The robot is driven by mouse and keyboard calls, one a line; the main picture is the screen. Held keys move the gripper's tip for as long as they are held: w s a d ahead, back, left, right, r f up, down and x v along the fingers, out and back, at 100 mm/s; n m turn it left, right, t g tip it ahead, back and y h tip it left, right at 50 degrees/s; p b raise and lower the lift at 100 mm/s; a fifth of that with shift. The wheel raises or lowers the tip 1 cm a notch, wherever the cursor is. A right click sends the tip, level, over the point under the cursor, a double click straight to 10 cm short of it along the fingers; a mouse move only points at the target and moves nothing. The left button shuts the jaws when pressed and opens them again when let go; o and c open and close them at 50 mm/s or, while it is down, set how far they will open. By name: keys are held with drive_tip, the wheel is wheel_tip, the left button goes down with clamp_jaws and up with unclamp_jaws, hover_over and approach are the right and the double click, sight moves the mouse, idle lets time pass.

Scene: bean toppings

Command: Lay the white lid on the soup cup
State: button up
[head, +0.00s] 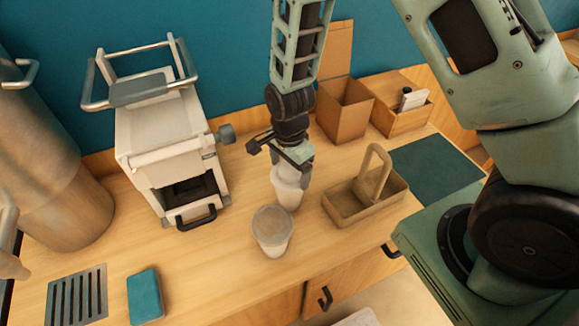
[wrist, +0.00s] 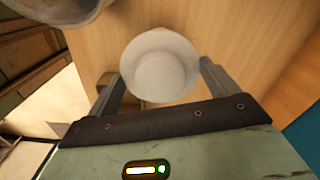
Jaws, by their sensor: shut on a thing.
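My gripper (head: 293,165) points down over the counter, its fingers on either side of a round white piece that looks like the white lid (wrist: 160,68). In the head view the white lid (head: 292,175) shows just below the fingers. A white tapered body (head: 287,197) shows directly under it; I cannot tell whether this is a separate cup. A pale cup (head: 271,241), apparently the soup cup, stands upright in front and slightly left, with a greyish round top. In the wrist view its edge (wrist: 60,15) is cut off at the upper left.
A brown carrier with a handle (head: 365,207) stands close to the right of my gripper. A white machine (head: 160,140) stands left. Cardboard boxes (head: 343,110) are behind. A teal block (head: 144,296) and a slotted grate (head: 77,297) lie front left. Counter left of the cup is clear.

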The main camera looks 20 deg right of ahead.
drive_tip(key=shift+f, duration=0.4)
idle(1.1)
drive_tip(key=o, duration=0.7)
drive_tip(key=shift+o, duration=0.2)
drive_tip(key=shift+r, duration=0.15)
drive_tip(key=shift+r+p, duration=2.8)
drive_tip(key=shift+r, duration=0.6)
